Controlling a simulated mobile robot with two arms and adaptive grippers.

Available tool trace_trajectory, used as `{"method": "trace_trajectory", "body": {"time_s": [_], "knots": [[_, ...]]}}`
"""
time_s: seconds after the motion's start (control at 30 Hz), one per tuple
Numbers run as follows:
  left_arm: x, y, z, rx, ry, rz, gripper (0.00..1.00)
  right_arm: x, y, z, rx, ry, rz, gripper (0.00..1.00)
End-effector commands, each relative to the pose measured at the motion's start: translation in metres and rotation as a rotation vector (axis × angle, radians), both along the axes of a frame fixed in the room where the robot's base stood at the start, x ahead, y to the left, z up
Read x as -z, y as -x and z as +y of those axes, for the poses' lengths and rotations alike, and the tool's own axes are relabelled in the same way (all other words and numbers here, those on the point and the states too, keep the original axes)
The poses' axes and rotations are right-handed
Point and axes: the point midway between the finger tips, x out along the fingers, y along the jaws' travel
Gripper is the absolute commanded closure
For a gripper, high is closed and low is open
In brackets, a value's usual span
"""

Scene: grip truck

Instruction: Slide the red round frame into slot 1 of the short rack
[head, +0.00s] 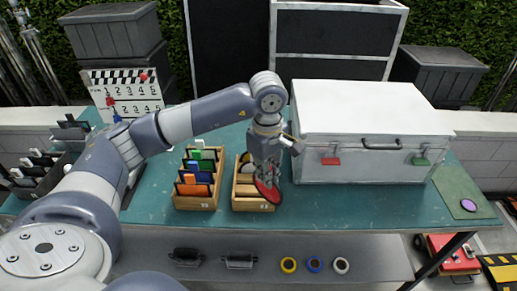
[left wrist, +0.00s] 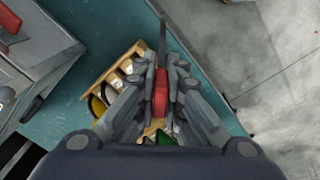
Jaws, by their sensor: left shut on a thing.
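My left gripper (head: 266,160) is shut on the red round frame (head: 268,191), which hangs below the fingers, tilted and seen nearly edge-on. The red frame also shows between the fingers in the left wrist view (left wrist: 160,92). The gripper and frame are over the right side of a small wooden rack (head: 250,206) and hide much of it. A yellow round piece (left wrist: 97,107) stands in this rack. I cannot tell whether the frame touches the rack or which slot it is over. My right gripper is not in view.
A second wooden rack (head: 197,204) with green, blue and orange pieces stands to the left. A large white case (head: 360,130) stands close to the right. A purple disc (head: 468,206) lies on a green mat (head: 452,190) at the far right. The table front is clear.

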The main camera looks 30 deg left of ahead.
Motion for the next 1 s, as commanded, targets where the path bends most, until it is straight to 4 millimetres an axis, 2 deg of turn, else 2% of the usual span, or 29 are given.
{"method": "trace_trajectory", "body": {"time_s": [0.03, 0.1, 0.2, 0.33, 0.47, 0.67, 0.87, 1.0], "knots": [[-0.006, -0.008, 0.011, -0.138, 0.003, 0.008, 1.00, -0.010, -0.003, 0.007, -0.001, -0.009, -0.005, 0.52], [-0.007, -0.017, 0.025, -0.315, 0.006, 0.015, 1.00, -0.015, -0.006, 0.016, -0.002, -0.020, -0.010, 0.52], [-0.007, -0.026, 0.041, -0.520, 0.008, 0.023, 1.00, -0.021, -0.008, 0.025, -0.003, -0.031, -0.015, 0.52], [-0.006, -0.032, 0.055, -0.694, 0.006, 0.032, 1.00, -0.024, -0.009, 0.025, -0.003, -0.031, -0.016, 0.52], [-0.004, -0.034, 0.061, -0.767, 0.006, 0.036, 1.00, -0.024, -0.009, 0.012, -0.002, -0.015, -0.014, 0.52], [0.007, -0.034, 0.062, -0.776, 0.006, 0.036, 1.00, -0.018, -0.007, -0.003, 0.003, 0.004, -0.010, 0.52], [0.025, -0.034, 0.062, -0.774, 0.006, 0.035, 1.00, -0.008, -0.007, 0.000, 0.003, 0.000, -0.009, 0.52], [0.040, -0.034, 0.062, -0.773, 0.006, 0.035, 1.00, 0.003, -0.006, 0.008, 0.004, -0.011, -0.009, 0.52]]}}
